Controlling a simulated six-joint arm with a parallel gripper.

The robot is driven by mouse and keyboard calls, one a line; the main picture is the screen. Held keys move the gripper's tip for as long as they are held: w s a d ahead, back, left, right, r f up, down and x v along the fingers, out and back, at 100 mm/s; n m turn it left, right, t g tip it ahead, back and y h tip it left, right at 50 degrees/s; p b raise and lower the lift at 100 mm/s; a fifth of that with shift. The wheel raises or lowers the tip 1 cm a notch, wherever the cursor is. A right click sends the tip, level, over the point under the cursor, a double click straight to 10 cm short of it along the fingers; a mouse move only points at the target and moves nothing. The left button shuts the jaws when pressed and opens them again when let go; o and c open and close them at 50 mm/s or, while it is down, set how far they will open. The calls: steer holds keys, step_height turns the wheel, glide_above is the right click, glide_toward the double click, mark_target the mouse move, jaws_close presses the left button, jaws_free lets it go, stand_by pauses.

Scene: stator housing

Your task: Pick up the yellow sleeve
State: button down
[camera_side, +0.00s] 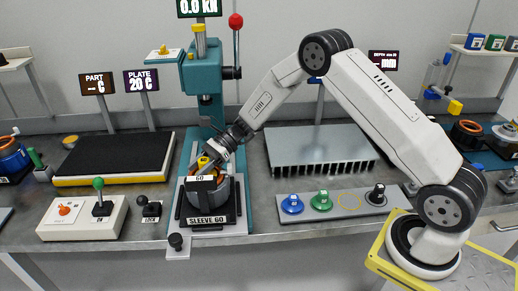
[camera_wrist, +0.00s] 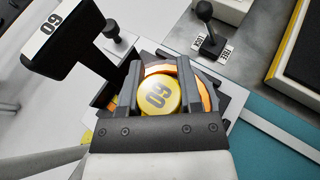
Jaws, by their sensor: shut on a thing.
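In the side view my gripper (camera_side: 212,155) points down at the grey housing (camera_side: 221,195) on the fixture labelled SLEEVE 60 (camera_side: 208,220). A bit of the yellow sleeve (camera_side: 203,161) shows at the fingers there. My gripper is shut on the sleeve. Copper-orange winding (camera_wrist: 205,92) curves around it in the wrist view. The sleeve's lower part is hidden, so I cannot tell how deep it sits in the housing.
The teal press (camera_side: 202,75) rises behind the fixture. A black post with a 60 label (camera_wrist: 55,38) stands close to my fingers. A finned metal plate (camera_side: 320,145), a rack of coloured knobs (camera_side: 335,203) and a lever box (camera_side: 85,217) stand around.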

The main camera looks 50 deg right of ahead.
steer(key=shift+r, duration=0.15)
steer(key=shift+r, duration=0.7)
steer(key=s+d+r, duration=0.2)
steer(key=s+r, duration=0.9)
steer(key=s, duration=0.3)
steer(key=shift+r, duration=0.2)
steer(key=shift+f, duration=0.1)
